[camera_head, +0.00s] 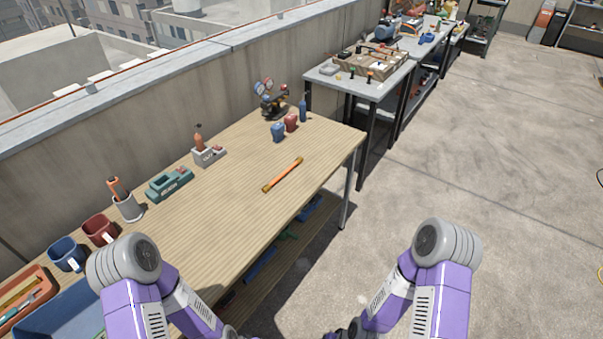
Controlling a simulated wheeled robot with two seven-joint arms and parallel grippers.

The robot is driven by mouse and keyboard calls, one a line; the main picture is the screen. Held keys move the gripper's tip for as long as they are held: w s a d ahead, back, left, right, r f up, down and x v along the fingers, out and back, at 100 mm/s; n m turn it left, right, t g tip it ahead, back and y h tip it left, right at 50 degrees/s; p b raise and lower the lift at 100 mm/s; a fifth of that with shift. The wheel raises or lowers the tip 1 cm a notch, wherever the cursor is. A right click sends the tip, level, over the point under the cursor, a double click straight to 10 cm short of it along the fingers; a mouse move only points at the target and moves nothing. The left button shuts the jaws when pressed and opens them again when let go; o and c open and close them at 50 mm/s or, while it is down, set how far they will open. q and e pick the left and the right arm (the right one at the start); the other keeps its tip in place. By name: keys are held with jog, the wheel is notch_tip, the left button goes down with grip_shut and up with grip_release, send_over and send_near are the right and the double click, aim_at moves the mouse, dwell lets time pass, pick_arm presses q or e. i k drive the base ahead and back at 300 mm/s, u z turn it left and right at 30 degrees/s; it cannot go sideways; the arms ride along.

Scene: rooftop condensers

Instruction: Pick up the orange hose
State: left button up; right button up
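A short, straight orange piece (283,174) lies flat on the wooden table, right of the table's middle. It has darker ends and is the only thing here that fits the orange hose, though I cannot be sure it is a hose. Nothing touches it or covers it. My two purple and grey arms show at the bottom of the view, the left one over the near part of the table and the right one over the floor. Both run out of the bottom edge, and neither gripper's fingers show.
The wooden table (225,215) is clear around the orange piece. Blue (278,132) and red (291,122) small items, a gauge set (271,98), a teal tool (169,184) and mugs (66,253) line its back. A parapet wall (150,130) stands behind. Open floor (480,190) lies right.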

aim_at(283, 174)
jog(key=z, duration=2)
jog(key=i, duration=1.05)
jog(key=u, duration=3.2)
